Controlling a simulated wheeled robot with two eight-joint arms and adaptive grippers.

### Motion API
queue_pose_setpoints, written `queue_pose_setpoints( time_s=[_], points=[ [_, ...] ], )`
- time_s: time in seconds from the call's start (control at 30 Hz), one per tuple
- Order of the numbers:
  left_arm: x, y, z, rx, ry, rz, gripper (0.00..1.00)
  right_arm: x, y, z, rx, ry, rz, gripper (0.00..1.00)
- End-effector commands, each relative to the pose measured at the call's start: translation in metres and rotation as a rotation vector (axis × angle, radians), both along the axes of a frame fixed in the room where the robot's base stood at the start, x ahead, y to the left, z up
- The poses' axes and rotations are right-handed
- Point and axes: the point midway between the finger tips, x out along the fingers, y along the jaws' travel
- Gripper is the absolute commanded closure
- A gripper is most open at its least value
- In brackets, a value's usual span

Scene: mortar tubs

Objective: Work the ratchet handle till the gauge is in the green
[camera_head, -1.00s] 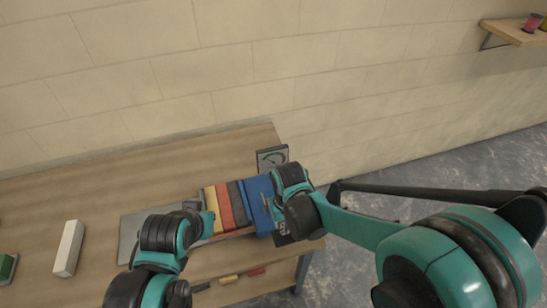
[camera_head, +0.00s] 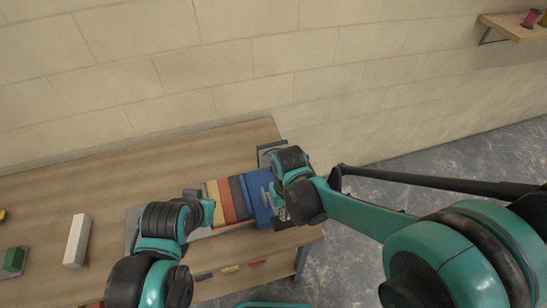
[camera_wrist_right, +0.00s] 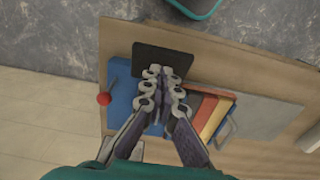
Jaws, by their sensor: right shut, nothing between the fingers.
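A blue block-shaped body (camera_head: 262,197) sits near the right end of the bench. It also shows in the wrist view (camera_wrist_right: 122,92), with a short lever ending in a red ball (camera_wrist_right: 103,99) at its left side. A dark-framed gauge (camera_head: 266,149) stands behind it, mostly covered by my right arm; its needle and green zone cannot be read. My right gripper (camera_wrist_right: 166,73) is shut and empty over the blue body, its tips in front of a dark square plate (camera_wrist_right: 160,57). Which part is the ratchet handle is unclear. My left gripper is not clearly visible beyond its wrist.
A wall shelf (camera_head: 515,27) is at upper right. The bench's back left is clear.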

Motion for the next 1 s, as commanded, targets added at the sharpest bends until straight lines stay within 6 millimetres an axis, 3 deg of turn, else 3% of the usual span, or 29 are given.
queue_pose_setpoints(
  time_s=[0.27, 1.0],
  points=[
    [0.000, 0.000, -0.007, 0.000, 0.000, 0.000, 1.00, 0.000, 0.000, -0.008, 0.000, 0.000, 0.000, 1.00],
    [0.000, 0.000, -0.054, 0.000, 0.000, 0.000, 1.00, 0.001, 0.000, -0.061, 0.001, -0.002, 0.000, 1.00]
  ],
)
